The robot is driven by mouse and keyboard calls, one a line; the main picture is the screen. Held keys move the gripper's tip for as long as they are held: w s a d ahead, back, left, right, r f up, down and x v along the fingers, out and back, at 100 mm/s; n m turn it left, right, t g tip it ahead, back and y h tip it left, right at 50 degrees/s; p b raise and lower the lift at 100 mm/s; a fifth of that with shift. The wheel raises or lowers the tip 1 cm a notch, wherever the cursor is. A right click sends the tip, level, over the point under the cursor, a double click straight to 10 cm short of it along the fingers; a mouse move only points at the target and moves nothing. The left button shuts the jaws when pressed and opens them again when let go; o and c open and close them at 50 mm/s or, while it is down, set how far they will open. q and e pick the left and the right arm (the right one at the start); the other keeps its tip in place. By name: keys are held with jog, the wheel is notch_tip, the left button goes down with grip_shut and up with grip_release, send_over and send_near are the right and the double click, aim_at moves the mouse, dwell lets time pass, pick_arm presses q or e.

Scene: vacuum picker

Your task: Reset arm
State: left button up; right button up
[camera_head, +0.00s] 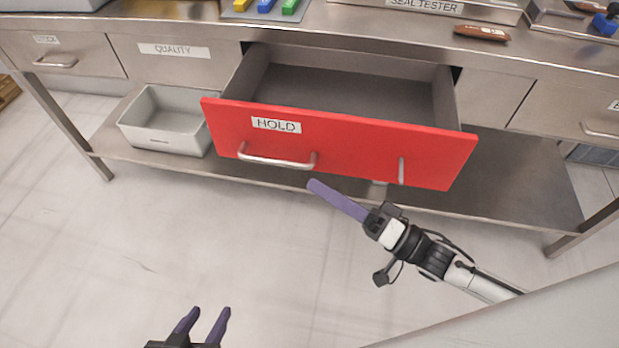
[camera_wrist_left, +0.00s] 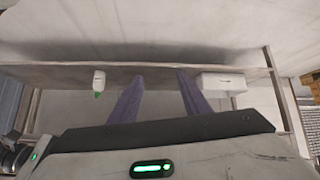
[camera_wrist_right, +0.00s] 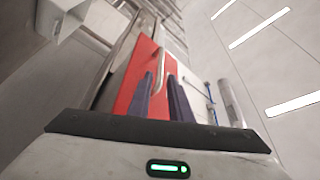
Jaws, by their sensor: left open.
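My left gripper (camera_head: 207,312) is open and empty at the bottom of the head view, low and apart from the bench. Its two purple fingers also show spread in the left wrist view (camera_wrist_left: 160,76). My right gripper (camera_head: 314,184) is seen side-on in the head view, its fingertips close to the handle (camera_head: 275,162) of the red HOLD drawer (camera_head: 345,145). In the right wrist view its fingers (camera_wrist_right: 160,76) stand apart with a narrow gap, in front of the red drawer face. I cannot tell whether they touch the handle. The drawer is pulled out, and its visible inside looks empty.
A grey bin (camera_head: 165,120) stands on the lower shelf (camera_head: 500,180), left of the drawer. The metal bench top (camera_head: 350,25) holds coloured blocks (camera_head: 266,6), a brown-handled tool (camera_head: 481,33) and trays. The floor (camera_head: 90,260) at the front left is clear.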

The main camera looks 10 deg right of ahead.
dwell(0.6)
pick_arm(q)
jog(key=r+p, duration=0.4)
jog(key=p, duration=0.1)
jog(key=r+p, duration=0.2)
jog(key=p, duration=0.1)
jog(key=shift+a, duration=0.25)
jog(key=shift+f, duration=0.15)
jog(key=shift+c, duration=0.4)
pick_arm(e)
jog(key=s+d+f+n+g+h, duration=0.4)
jog(key=s+f+g+h, duration=0.1)
jog(key=s+f+h, duration=0.6)
jog(key=s+h, duration=0.1)
jog(key=s, duration=0.1)
jog(key=shift+s+n+g, duration=0.3)
